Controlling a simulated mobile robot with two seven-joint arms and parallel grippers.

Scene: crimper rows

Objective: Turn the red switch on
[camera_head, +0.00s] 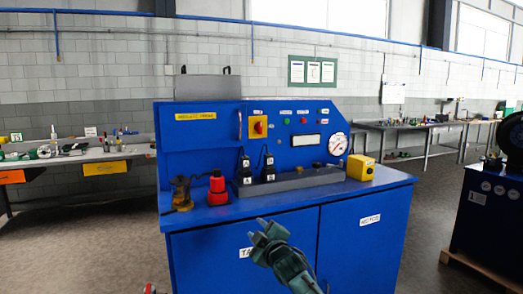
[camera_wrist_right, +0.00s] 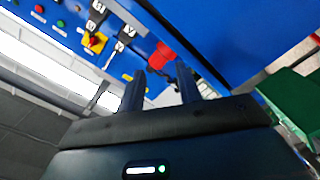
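A red rotary switch on a yellow plate (camera_head: 257,127) is on the blue upright panel of the cabinet. It also shows, tilted, at the upper left of the right wrist view (camera_wrist_right: 95,42). My right gripper (camera_head: 256,238) is in front of the cabinet doors, well below and apart from the switch. In the right wrist view its two dark fingers (camera_wrist_right: 160,88) stand apart with nothing between them. My left gripper is not in view.
A round gauge (camera_head: 337,144) is at the panel's right. Workbenches line the wall.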

